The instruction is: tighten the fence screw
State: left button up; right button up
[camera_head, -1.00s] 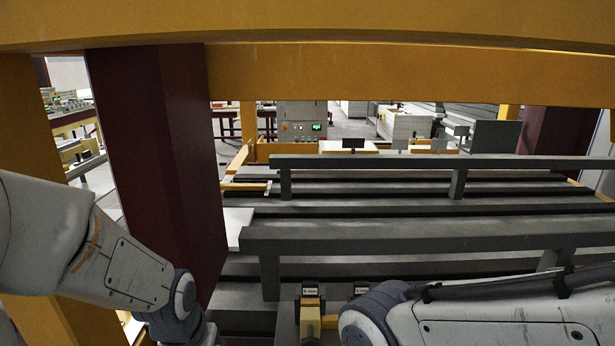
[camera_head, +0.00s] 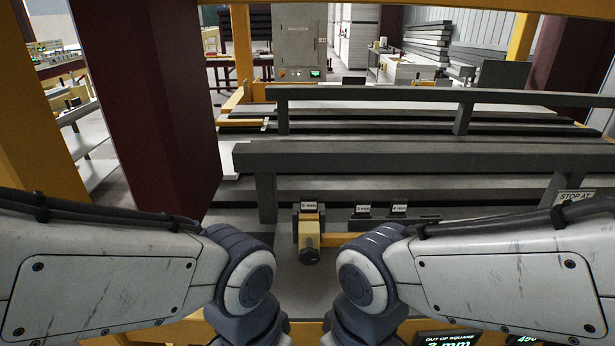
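A yellow block (camera_head: 309,229) with a dark knob (camera_head: 309,256), which looks like the fence screw, sits at the front of the machine between my two arms. A small black label plate (camera_head: 309,206) stands behind the block. A yellow bar (camera_head: 340,240) runs right from the block until my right arm covers it. My arms come in from both sides and bend down at the bottom edge. Both grippers are below the picture, so I cannot see their fingers. Neither visible arm part overlaps the knob.
Long grey beams (camera_head: 420,156) cross behind the block. Two more label plates stand to its right, one here (camera_head: 362,211). A partly cut-off display (camera_head: 452,340) reads "OUT OF SQUARE". A dark red column (camera_head: 145,100) stands left. A "STOP AT" sign (camera_head: 575,197) is at right.

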aim_at(309, 256)
jog(key=u, duration=3.45)
jog(key=k, duration=1.4)
jog(key=z, duration=1.7)
